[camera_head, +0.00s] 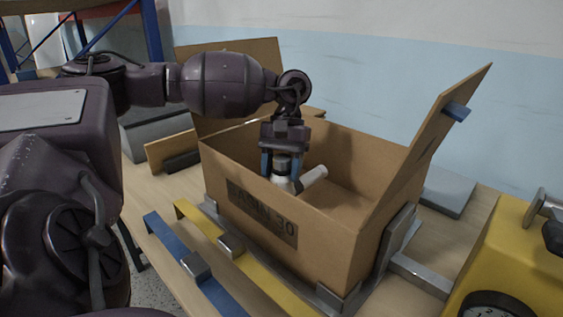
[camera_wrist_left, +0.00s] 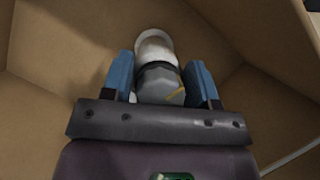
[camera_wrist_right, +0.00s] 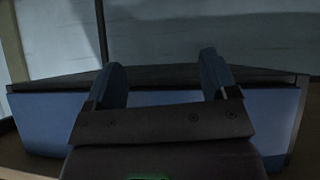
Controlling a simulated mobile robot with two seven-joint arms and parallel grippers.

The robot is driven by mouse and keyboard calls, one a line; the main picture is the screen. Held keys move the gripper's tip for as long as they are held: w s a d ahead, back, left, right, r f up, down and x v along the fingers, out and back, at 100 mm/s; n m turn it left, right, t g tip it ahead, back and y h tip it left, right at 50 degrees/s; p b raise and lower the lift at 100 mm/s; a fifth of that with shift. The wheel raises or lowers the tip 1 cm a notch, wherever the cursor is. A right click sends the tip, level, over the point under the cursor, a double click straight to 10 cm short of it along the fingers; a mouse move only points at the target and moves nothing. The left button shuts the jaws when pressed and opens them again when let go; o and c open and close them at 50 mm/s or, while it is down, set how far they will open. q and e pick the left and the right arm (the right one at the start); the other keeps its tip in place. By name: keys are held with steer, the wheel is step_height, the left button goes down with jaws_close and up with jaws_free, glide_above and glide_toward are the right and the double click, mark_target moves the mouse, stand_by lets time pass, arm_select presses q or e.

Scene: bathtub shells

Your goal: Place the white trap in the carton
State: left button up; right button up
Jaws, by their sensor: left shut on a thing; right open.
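The open brown carton (camera_head: 330,243) stands on the table with its flaps spread. My left gripper (camera_head: 281,172) reaches down inside it, near its left part. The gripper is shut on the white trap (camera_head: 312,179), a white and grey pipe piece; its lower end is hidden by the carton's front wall. In the left wrist view the trap (camera_wrist_left: 158,50) sits between the two blue fingers, with carton walls around it. My right gripper (camera_wrist_right: 165,80) shows only in its own wrist view, open and empty in front of a blue panel.
A metal bracket frame (camera_head: 398,235) holds the carton at its right. Blue and yellow rails (camera_head: 192,262) lie in front. A yellow device with a dial (camera_head: 515,265) stands at the right. A grey block (camera_head: 447,192) lies behind. The carton's right part is free.

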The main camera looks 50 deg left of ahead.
arm_select(q)
steer(key=o, duration=1.3)
steer(key=shift+f, duration=0.1)
steer(key=shift+c, duration=0.2)
steer(key=v, duration=1.2)
steer(key=shift+d, duration=0.1)
